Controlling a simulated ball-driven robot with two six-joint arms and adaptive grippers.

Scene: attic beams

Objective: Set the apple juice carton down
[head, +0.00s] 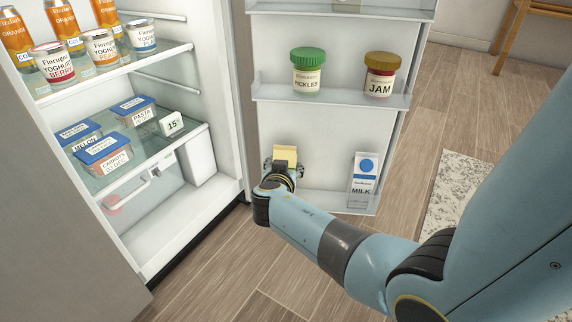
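A pale yellow carton (285,152), likely the apple juice, is at the lowest shelf of the open fridge door (330,199). Only its upper part shows; my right gripper and wrist hide the rest and its label. My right gripper (284,167) reaches in from the right, with dark finger parts on both sides of the carton. I cannot tell whether the fingers press on it, or whether its base touches the shelf. My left gripper is not in view.
A milk carton (363,180) stands on the same door shelf to the right, with a gap between. A pickles jar (307,72) and a jam jar (380,74) stand on the shelf above. The fridge interior at left holds yoghurts (102,48), orange cartons and lidded boxes (104,153).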

